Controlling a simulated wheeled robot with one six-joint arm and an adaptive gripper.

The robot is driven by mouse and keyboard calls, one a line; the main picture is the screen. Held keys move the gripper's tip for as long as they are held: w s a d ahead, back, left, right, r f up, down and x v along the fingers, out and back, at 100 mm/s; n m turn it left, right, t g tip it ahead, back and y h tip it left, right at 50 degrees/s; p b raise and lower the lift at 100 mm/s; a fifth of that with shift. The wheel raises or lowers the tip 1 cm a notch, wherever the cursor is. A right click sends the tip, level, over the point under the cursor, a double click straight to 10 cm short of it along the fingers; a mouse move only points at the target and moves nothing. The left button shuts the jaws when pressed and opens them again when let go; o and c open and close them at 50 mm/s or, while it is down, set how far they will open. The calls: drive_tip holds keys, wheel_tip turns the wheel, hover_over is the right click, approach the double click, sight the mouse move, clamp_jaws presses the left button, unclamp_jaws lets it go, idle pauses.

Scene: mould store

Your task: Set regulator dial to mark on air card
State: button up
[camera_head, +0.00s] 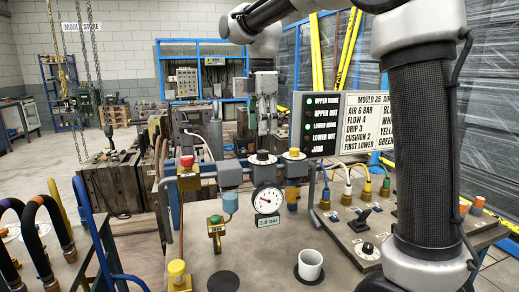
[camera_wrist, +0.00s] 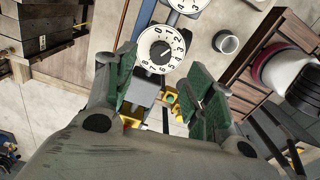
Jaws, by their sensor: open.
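The regulator (camera_head: 262,158) stands on the bench in the head view, with a black-and-white top. A round gauge (camera_head: 267,200) on its front has a label reading 2.0 bar. My gripper (camera_head: 265,132) is open and empty, pointing down just above the regulator. In the wrist view, a white numbered dial (camera_wrist: 160,52) with a dark centre lies ahead of the open fingers (camera_wrist: 165,80).
A red-topped valve (camera_head: 187,165) and yellow fittings (camera_head: 294,155) flank the regulator. A white cup (camera_head: 310,265) stands at the bench front. A lamp panel (camera_head: 321,128) adjoins the card. A control box with coloured hose plugs (camera_head: 365,190) is to the right.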

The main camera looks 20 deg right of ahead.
sight(263, 151)
wheel_tip(263, 151, down, 8)
drive_tip(key=shift+r, duration=0.15)
idle(0.3)
drive_tip(key=c, duration=1)
drive_tip(key=shift+c, duration=0.2)
